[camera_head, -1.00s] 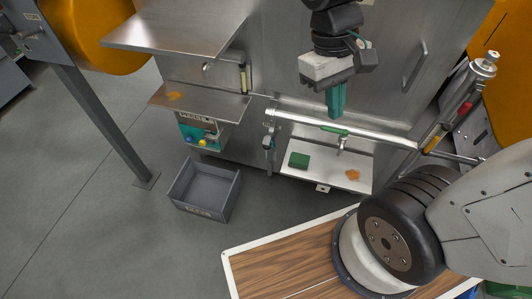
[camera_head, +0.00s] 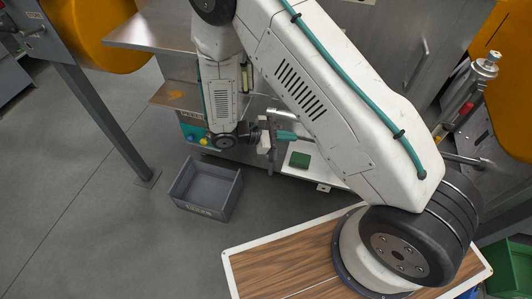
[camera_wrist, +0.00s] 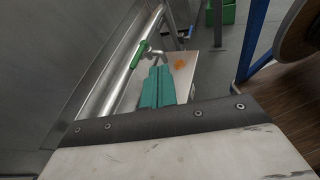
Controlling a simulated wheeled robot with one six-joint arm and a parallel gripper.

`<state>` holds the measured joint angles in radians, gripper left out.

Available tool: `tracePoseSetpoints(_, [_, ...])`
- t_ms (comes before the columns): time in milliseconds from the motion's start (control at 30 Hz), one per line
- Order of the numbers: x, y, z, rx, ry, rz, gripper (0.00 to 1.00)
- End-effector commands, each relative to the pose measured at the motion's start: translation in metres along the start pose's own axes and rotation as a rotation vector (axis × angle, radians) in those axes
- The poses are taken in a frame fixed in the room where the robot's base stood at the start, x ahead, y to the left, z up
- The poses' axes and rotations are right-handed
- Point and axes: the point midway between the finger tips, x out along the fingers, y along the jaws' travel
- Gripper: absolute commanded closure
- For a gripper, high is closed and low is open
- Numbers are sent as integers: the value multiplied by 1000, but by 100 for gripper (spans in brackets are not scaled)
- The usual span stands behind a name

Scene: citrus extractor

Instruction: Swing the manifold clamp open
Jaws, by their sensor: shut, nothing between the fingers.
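My gripper (camera_head: 288,135) is at the left end of the manifold area, its teal fingers pointing right in the head view. In the wrist view the fingers (camera_wrist: 157,88) lie together with nothing between them. The steel manifold pipe (camera_wrist: 122,83) runs along their left side, with a green-handled valve (camera_wrist: 140,53) beyond the fingertips. In the head view my arm covers most of the pipe. The clamp at the pipe's left end is hidden or cannot be told apart from my gripper there. I cannot tell whether the fingers touch it.
A white drip tray (camera_head: 318,172) below holds a green block (camera_head: 300,160). Orange residue (camera_wrist: 180,66) lies on the tray in the wrist view. A grey crate (camera_head: 207,190) stands on the floor to the left. A steel shelf (camera_head: 175,96) is behind my arm. Floor left of the crate is clear.

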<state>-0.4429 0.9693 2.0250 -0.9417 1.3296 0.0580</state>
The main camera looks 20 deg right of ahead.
Motion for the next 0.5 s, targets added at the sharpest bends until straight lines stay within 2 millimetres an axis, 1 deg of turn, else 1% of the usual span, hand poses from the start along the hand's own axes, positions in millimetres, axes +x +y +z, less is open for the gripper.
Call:
tracePoseSetpoints(33, [7, -2, -26, -50, -27, 59, 100])
tracePoseSetpoints(167, [21, -3, -86, -161, -78, 227, 100])
tracePoseSetpoints(200, [26, -4, -105, -196, -92, 280, 100])
tracePoseSetpoints(233, [29, -5, -119, -222, -100, 322, 100])
tracePoseSetpoints(267, [33, -7, -134, -248, -107, 365, 100])
tracePoseSetpoints(300, [38, -9, -154, -281, -115, 423, 100])
tracePoseSetpoints(367, [44, -13, -183, -330, -124, 513, 100])
tracePoseSetpoints(400, [48, -15, -202, -359, -127, 573, 100])
tracePoseSetpoints(467, [52, -19, -230, -400, -126, 662, 100])
tracePoseSetpoints(500, [53, -20, -247, -422, -122, 723, 100])
